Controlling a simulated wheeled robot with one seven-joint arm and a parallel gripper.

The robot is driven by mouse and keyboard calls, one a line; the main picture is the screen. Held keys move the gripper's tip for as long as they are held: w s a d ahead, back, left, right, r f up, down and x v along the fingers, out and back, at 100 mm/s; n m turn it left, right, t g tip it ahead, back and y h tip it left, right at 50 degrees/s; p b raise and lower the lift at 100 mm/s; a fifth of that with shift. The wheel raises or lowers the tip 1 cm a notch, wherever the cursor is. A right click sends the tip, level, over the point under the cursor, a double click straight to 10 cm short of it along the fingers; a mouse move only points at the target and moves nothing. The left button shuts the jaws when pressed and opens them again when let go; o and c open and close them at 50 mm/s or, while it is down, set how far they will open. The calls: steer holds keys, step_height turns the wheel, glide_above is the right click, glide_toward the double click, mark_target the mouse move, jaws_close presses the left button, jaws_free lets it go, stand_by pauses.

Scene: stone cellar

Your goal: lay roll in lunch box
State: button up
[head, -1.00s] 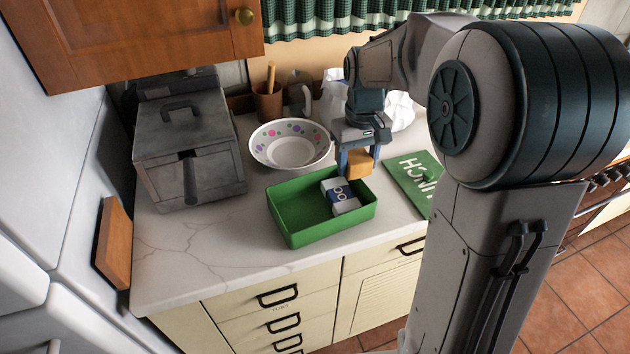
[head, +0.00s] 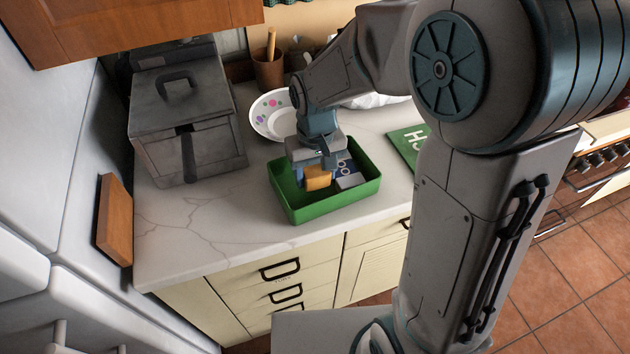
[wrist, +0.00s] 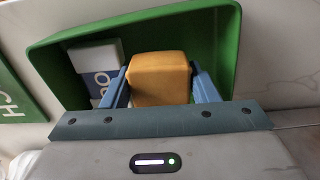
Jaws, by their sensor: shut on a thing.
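The roll (head: 318,178) is a small golden-brown block. It also shows in the wrist view (wrist: 160,78), between the two blue fingers. My gripper (head: 316,176) is shut on it, over the left-middle part of the green lunch box (head: 306,216). The box is open, and its rim and floor also show in the wrist view (wrist: 212,40). A white and blue carton (head: 348,176) lies in the right part of the box, beside the roll. I cannot tell whether the roll touches the box floor.
A green lid with white lettering (head: 408,144) lies right of the box. A white spotted bowl (head: 268,122) stands behind it. A grey metal box (head: 184,120) stands at the left. The marble counter (head: 200,235) is clear at front left.

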steer(key=shift+f, duration=1.9)
steer(key=shift+f, duration=0.2)
steer(key=o, duration=0.7)
steer(key=shift+r, duration=0.1)
